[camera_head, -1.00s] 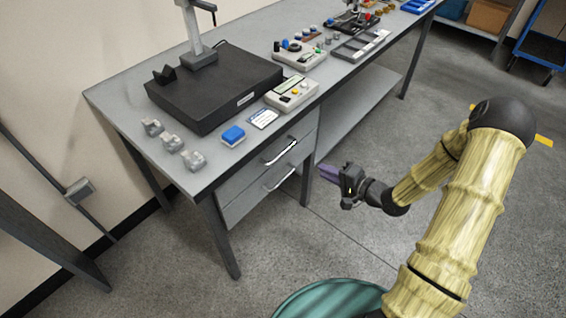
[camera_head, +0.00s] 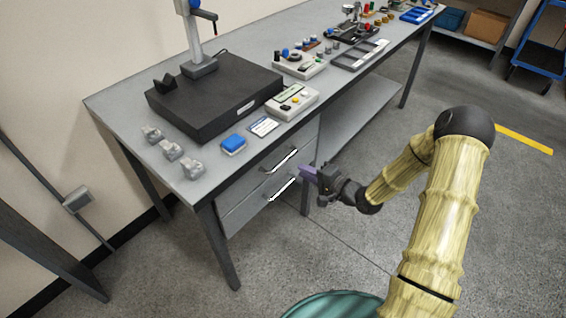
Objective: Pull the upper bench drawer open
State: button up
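The bench has two grey drawers under its left end, and both look shut. The upper bench drawer (camera_head: 240,181) has a bright bar handle (camera_head: 281,160) on its front. The lower drawer (camera_head: 242,212) has a similar handle (camera_head: 283,189) below it.
The bench top (camera_head: 120,107) carries a black slab (camera_head: 215,100) with a stand, a control box (camera_head: 292,102), a blue block (camera_head: 233,143) and small grey metal pieces (camera_head: 172,148). A bench leg (camera_head: 306,190) stands close to my gripper. Open floor lies in front.

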aim_at(283, 161)
jog(key=x, duration=1)
grip_shut()
